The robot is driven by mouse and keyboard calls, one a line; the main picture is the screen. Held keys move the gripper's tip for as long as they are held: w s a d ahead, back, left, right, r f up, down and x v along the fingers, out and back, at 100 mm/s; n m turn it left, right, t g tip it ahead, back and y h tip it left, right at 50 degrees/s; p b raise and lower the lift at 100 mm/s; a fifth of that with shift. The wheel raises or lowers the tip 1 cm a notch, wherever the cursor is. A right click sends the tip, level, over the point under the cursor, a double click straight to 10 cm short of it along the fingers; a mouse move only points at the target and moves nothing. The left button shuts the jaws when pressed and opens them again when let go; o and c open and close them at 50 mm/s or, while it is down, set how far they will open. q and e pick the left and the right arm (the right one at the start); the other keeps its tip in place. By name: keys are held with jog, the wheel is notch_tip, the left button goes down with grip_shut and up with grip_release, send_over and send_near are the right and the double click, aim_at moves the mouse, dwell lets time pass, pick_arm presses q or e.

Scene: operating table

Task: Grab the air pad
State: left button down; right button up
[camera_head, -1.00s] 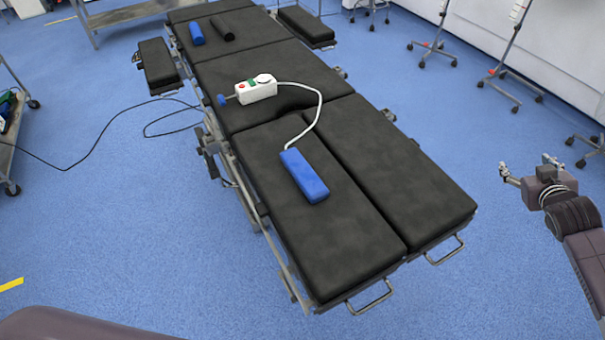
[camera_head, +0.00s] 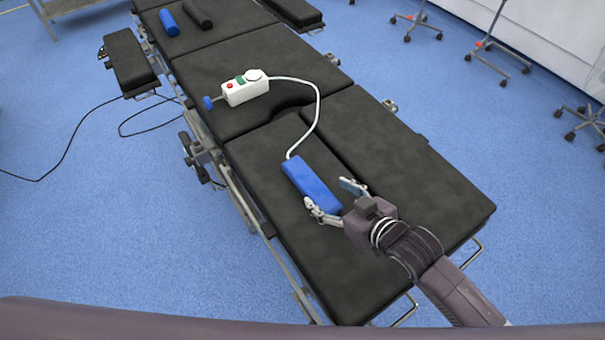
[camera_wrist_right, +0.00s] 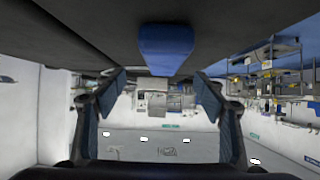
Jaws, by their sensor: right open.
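The air pad is a blue block (camera_head: 310,184) lying on the black operating table (camera_head: 262,160), on its near left leg section. A white hose runs from its far end to a white control box (camera_head: 245,88). My right gripper (camera_head: 336,195) is open at the pad's near end, with one finger on each side of that end in the head view. In the right wrist view the blue pad (camera_wrist_right: 165,45) shows at the top middle, between and beyond the open fingers (camera_wrist_right: 160,100). I cannot tell whether the fingers touch it. My left gripper is not in view.
A blue roll (camera_head: 168,22) and a black roll (camera_head: 197,15) lie at the table's far end. A black side pad (camera_head: 128,62) stands out at the left. A dark cable (camera_head: 75,136) lies on the blue floor. Wheeled stands (camera_head: 490,50) are at the upper right.

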aim_at(311, 183)
jog(key=shift+w+a+f, duration=0.2)
jog(key=shift+w+a, duration=0.35)
jog(key=shift+w, duration=0.2)
jog(key=shift+w+f, duration=0.1)
jog(key=shift+w, duration=0.05)
jog(key=shift+w+a+f, duration=0.1)
jog(key=shift+f, duration=0.05)
jog(key=shift+w+a+f, duration=0.2)
jog(key=shift+w+a, duration=0.05)
jog(key=p+x, duration=0.1)
jog(key=x, duration=0.3)
jog(key=shift+s+a, duration=0.15)
jog(key=shift+s, duration=0.05)
jog(key=shift+w+a+f, duration=0.15)
jog(key=shift+w+a, duration=0.1)
jog(key=shift+w+f, duration=0.1)
jog(key=shift+d, duration=0.15)
jog(key=shift+c, duration=0.3)
jog(key=c, duration=1.3)
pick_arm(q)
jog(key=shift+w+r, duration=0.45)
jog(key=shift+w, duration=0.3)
pick_arm(e)
jog(key=shift+c, duration=0.3)
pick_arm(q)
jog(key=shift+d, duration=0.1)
pick_arm(e)
jog(key=shift+r, duration=0.25)
